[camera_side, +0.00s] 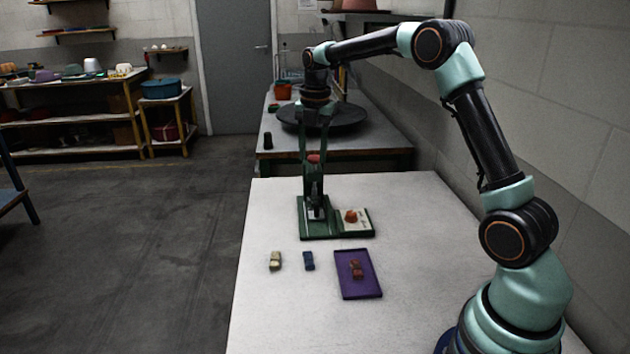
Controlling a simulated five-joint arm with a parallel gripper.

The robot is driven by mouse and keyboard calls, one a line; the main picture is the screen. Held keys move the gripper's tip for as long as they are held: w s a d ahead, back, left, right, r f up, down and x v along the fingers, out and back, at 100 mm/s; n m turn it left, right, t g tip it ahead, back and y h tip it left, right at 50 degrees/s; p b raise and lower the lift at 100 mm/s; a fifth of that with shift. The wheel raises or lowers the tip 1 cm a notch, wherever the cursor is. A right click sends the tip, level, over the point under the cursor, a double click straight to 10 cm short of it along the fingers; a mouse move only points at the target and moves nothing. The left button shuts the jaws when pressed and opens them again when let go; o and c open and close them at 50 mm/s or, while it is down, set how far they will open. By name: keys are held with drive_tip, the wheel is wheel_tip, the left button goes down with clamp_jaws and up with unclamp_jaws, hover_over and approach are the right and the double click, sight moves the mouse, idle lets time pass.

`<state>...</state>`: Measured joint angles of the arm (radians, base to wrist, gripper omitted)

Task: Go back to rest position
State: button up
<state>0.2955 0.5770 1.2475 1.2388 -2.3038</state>
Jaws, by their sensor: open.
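My gripper (315,146) points down above the green press (318,232) at the far middle of the white table. Its jaws are open, one finger on each side, with a red knob or piece (313,158) of the press between or just below them. I cannot tell whether they touch it. The press has a dark upright part (316,200) on its left side. On its right side a pale plate (362,225) carries a small orange-red piece (351,216).
A purple tray (372,290) holds small red-brown pieces (356,269). A tan piece (275,261) and a blue piece (308,261) lie to its left. The white table (270,320) is clear in front. A wall (560,110) runs along the right. Another bench (385,135) with a dark disc stands behind.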

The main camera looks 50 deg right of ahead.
drive_tip(key=s+a+r+m+t, duration=0.2)
drive_tip(key=s+a+r+m, duration=0.7)
drive_tip(key=m, duration=0.3)
drive_tip(key=s+a+f+m+t, duration=0.2)
drive_tip(key=s+a+f+m, duration=0.2)
drive_tip(key=s+m, duration=0.7)
drive_tip(key=shift+s+a+t, duration=0.3)
drive_tip(key=shift+s+a, duration=0.15)
drive_tip(key=shift+a, duration=0.55)
